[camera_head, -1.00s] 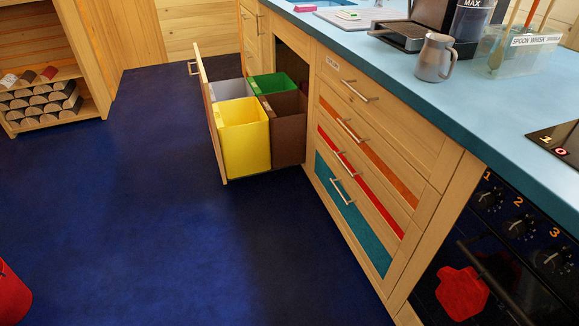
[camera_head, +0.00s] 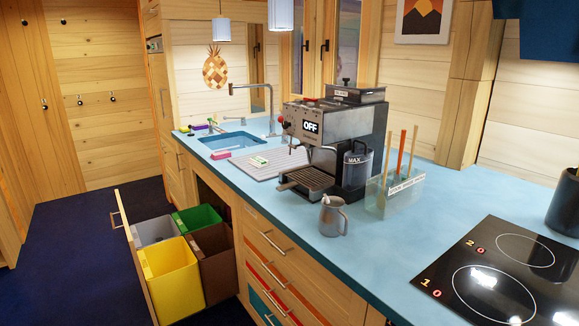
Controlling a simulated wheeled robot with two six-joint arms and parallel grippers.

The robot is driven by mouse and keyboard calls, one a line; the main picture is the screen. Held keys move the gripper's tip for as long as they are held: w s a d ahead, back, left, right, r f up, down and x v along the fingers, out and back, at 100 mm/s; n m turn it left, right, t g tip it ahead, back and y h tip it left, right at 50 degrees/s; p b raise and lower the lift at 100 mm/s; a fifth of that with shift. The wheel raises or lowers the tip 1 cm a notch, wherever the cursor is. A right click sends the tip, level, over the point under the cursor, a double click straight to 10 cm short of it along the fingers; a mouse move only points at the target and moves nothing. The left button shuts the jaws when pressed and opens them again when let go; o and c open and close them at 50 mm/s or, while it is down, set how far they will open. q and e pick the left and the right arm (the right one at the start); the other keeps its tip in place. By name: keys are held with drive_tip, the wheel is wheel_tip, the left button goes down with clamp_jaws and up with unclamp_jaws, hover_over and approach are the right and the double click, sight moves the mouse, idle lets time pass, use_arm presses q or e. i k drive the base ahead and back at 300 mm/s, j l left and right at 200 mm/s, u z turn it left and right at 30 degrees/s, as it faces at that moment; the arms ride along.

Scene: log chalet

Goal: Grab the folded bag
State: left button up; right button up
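I cannot make out a folded bag for certain in this view. Small coloured items lie around the sink, among them a pink one (camera_head: 221,155) at its front edge and a flat white-and-green one (camera_head: 259,161) on the grey drainboard (camera_head: 275,168). They are too small to identify. Neither of my grippers is in view.
A pulled-out drawer holds yellow (camera_head: 172,279), green (camera_head: 197,218), brown (camera_head: 216,262) and grey (camera_head: 154,230) bins beside the cabinets. The blue counter (camera_head: 392,224) carries a coffee machine (camera_head: 345,130), metal jug (camera_head: 333,217), utensil holder (camera_head: 396,195) and hob (camera_head: 500,268). Blue floor (camera_head: 75,255) lies open left.

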sight(258, 162)
drive_tip(key=i+j+z, duration=0.9)
drive_tip(key=k+j, duration=0.05)
drive_tip(key=k, duration=0.05)
